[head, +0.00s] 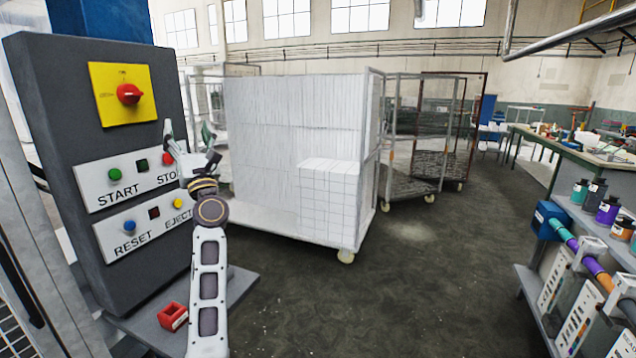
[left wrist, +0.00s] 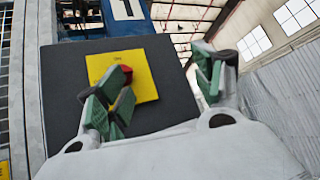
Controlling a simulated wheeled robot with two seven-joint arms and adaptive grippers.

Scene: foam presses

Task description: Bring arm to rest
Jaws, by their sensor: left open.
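My left arm rises from the bottom of the head view. Its gripper (head: 188,137) is open and empty, up in front of the right edge of the dark control panel (head: 60,160). The panel has a red knob (head: 129,94) on a yellow plate (head: 105,110), and START, STOP, RESET and EJECT buttons. My arm and gripper partly cover the right end of the STOP and EJECT rows. In the left wrist view the open green-padded fingers (left wrist: 160,88) stand apart before the panel (left wrist: 60,95); one overlaps the knob (left wrist: 127,70). My right gripper is not in view.
A red block-like object (head: 172,317) lies on the grey ledge (head: 235,285) below the panel. A white-loaded cart (head: 290,110) stands behind my gripper, with empty carts (head: 415,185) beyond. A shelf with bottles (head: 607,208) is at the right. The middle floor is clear.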

